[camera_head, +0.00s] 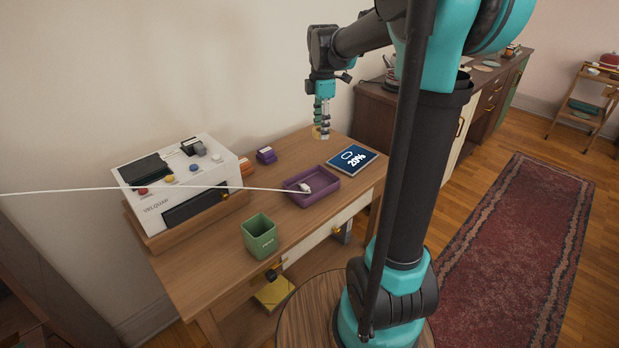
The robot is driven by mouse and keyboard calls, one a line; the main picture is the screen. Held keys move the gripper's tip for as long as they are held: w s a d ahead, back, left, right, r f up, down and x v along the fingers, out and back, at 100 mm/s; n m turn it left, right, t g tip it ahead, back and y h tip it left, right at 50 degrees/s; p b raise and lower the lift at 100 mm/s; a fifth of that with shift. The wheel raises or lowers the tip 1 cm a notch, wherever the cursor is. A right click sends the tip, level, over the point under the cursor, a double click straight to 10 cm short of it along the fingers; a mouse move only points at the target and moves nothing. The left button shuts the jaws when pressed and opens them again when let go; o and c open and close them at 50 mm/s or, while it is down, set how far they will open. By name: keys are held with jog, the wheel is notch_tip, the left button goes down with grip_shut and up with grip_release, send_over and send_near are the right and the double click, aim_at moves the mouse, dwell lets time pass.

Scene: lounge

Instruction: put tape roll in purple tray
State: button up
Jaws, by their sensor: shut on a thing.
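My gripper (321,127) points down near the back right of the wooden table and is shut on the tape roll (320,134), a small tan ring at its fingertips. The fingers hide part of the roll, and I cannot tell whether it touches the table. The purple tray (318,199) lies on the table nearer to me and slightly left of the gripper. A small white piece (304,187) shows in the tray, at the end of a white cable.
A white machine (160,205) stands on the left. A green cup (259,236) is at the front edge. A small purple thing (266,155) lies behind the tray. The white cable (130,189) crosses the view.

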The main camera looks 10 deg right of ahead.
aim_at(319, 185)
jog(key=shift+w+f, duration=0.15)
notch_tip(319, 185, down, 19)
jog(key=shift+f, duration=0.15)
dwell(0.3)
jog(key=shift+f, duration=0.1)
jog(key=o, duration=0.9)
jog(key=shift+o, duration=0.2)
notch_tip(319, 185, up, 12)
jog(key=s+d+f+m+t, duration=0.2)
jog(key=s+f+m, duration=0.2)
jog(key=s+m, duration=0.5)
jog(key=s+d+f+m+t, duration=0.2)
jog(key=s+f+m, duration=0.3)
jog(key=s+m, duration=0.5)
jog(key=s, duration=0.3)
